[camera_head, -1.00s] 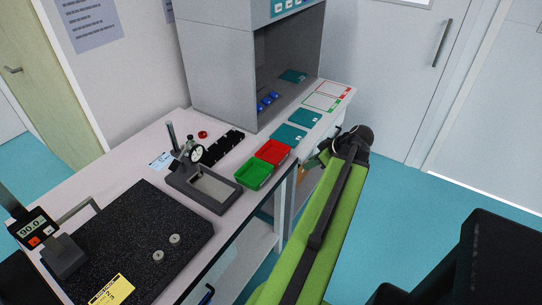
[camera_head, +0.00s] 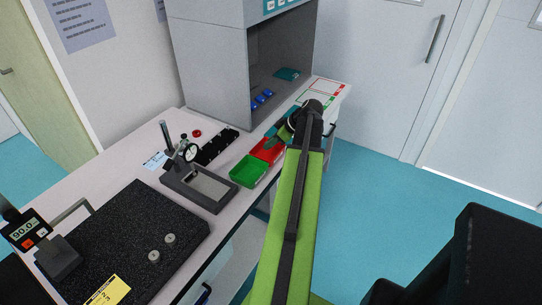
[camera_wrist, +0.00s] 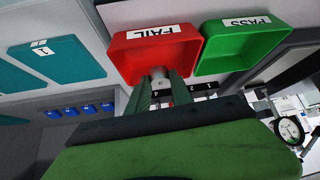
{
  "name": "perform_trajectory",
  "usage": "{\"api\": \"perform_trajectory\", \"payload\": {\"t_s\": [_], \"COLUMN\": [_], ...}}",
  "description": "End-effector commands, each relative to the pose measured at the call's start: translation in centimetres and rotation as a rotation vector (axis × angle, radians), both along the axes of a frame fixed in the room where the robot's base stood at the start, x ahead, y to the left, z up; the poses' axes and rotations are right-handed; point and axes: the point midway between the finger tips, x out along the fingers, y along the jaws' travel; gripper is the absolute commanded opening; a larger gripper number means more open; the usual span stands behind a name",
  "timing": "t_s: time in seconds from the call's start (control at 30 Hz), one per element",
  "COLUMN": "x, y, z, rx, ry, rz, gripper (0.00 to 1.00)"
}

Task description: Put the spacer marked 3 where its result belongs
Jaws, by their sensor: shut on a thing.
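My gripper (camera_wrist: 163,92) is shut on a small pale grey spacer (camera_wrist: 158,72), whose mark I cannot read. In the wrist view the spacer shows against the near edge of the red FAIL tray (camera_wrist: 183,72); I cannot tell its height. The green PASS tray (camera_wrist: 232,65) stands beside the red one. Both trays look empty where visible. In the head view my arm hides part of the red tray (camera_head: 266,151); the green tray (camera_head: 249,171) is clear. Two grey spacers (camera_head: 153,256) (camera_head: 170,238) stand on the black plate (camera_head: 125,235).
A dial gauge stand (camera_head: 200,187) and a black numbered rack (camera_head: 217,146) are left of the trays. A grey cabinet (camera_head: 208,72) with blue pieces (camera_head: 263,98) inside stands behind. Teal pads (camera_wrist: 72,47) and red- and green-edged cards (camera_head: 328,87) lie farther along the bench.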

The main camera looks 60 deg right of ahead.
Motion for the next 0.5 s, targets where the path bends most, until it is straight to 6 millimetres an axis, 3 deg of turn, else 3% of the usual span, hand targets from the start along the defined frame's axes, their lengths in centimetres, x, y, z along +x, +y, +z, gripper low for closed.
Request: {"api": "perform_trajectory", "payload": {"t_s": [0.17, 0.4, 0.5], "x": [0.3, 0.3, 0.3], "y": [0.0, 0.0, 0.0], "z": [-0.2, -4.1, -4.5], "rx": [-0.001, -0.001, -0.001], "ry": [0.0, 0.0, -0.001], "rz": [-0.001, -0.001, -0.001], "gripper": [0.0, 0.0, 0.0]}}
